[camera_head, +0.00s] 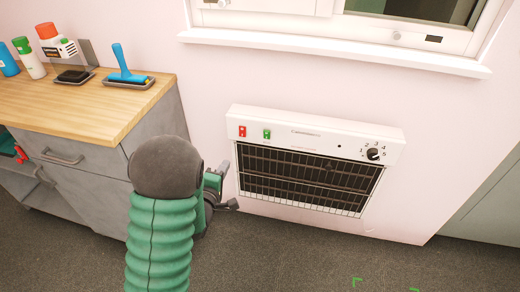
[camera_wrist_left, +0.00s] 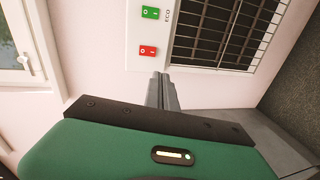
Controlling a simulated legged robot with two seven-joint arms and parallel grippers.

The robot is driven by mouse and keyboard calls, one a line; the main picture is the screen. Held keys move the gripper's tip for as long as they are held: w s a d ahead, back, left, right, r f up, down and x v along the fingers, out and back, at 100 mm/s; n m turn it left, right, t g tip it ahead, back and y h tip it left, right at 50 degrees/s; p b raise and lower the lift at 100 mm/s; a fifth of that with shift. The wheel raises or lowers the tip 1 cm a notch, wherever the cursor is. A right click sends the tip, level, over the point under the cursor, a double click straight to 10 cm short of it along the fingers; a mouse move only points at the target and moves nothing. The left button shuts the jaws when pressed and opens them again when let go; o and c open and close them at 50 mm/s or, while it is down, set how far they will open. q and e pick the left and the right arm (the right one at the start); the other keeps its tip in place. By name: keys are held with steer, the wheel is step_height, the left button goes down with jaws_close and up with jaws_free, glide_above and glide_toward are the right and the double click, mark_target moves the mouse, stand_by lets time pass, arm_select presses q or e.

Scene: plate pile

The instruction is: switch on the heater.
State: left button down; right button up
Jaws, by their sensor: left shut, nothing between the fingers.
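The white heater (camera_head: 318,123) is mounted low on the pink wall, with a dark grille under its control panel. A red switch (camera_head: 242,131) and a green switch (camera_head: 267,134) sit at the panel's left, and a black dial (camera_head: 373,154) at its right. The left wrist view shows the red switch (camera_wrist_left: 148,51) and the green switch (camera_wrist_left: 150,12), marked "ECO". My left gripper (camera_wrist_left: 163,75) is shut and empty, its tips just below the red switch in that view; contact cannot be told. In the head view my left gripper (camera_head: 222,168) is beside the heater's left edge. My right gripper is not in view.
A wooden-topped cabinet (camera_head: 105,109) stands at the left, with bottles, a blue roller (camera_head: 124,66) and trays on it. A window sill (camera_head: 330,50) runs above the heater. The floor in front is clear, with small green marks.

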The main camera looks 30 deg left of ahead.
arm_select(q)
steer(key=w, duration=0.1)
steer(key=b, duration=0.4)
glide_toward(242, 137)
steer(key=shift+n+t, duration=0.4)
steer(key=x, duration=0.6)
steer(key=shift+w+a+f, duration=0.15)
steer(key=shift+w+f, duration=0.05)
steer(key=shift+f, duration=0.15)
steer(key=shift+w+r, duration=0.1)
steer(key=shift+w, duration=0.1)
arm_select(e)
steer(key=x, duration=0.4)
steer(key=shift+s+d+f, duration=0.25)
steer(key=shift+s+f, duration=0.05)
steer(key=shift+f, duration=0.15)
